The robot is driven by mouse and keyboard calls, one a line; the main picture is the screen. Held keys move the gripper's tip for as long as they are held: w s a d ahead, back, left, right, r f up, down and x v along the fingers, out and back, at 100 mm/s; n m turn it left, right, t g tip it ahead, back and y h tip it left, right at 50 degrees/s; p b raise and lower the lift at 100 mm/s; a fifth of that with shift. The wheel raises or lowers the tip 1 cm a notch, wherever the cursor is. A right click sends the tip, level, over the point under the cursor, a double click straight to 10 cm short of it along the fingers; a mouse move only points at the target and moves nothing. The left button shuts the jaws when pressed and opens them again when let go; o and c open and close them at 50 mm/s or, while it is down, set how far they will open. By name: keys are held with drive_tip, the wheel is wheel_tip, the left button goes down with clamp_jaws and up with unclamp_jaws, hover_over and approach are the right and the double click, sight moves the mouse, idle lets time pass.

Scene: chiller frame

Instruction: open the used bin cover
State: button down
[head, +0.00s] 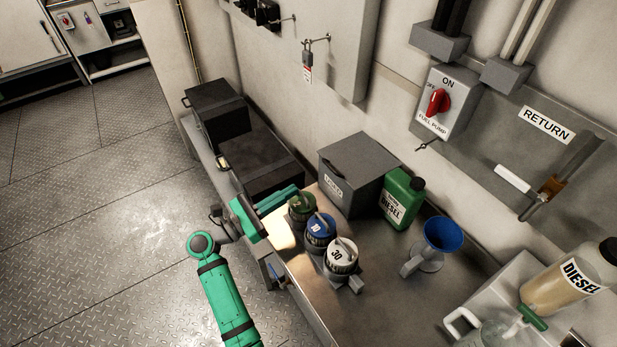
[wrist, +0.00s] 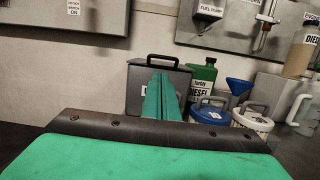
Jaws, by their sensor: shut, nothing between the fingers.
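The used bin is a grey box (head: 338,193) with a white label, standing on the bench against the wall. Its cover (head: 365,155) lies flat and closed on top. In the wrist view the bin (wrist: 137,78) is straight ahead, with a dark handle (wrist: 152,60) at its top edge; my fingers hide part of its front and label. My gripper (head: 296,191) is shut and empty, its green fingers pointing toward the bin from the left. The fingers also show in the wrist view (wrist: 161,95). They look apart from the bin, though the exact gap is unclear.
Green, blue and white round canisters (head: 320,228) stand in a row before the bin. A green diesel can (head: 402,198) stands close at its right, then a blue funnel (head: 443,235). Dark boxes (head: 217,110) are at left. A wall panel (head: 447,100) hangs above.

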drive_tip(key=x, duration=0.9)
drive_tip(key=shift+w+d, duration=0.2)
drive_tip(key=shift+d, duration=0.1)
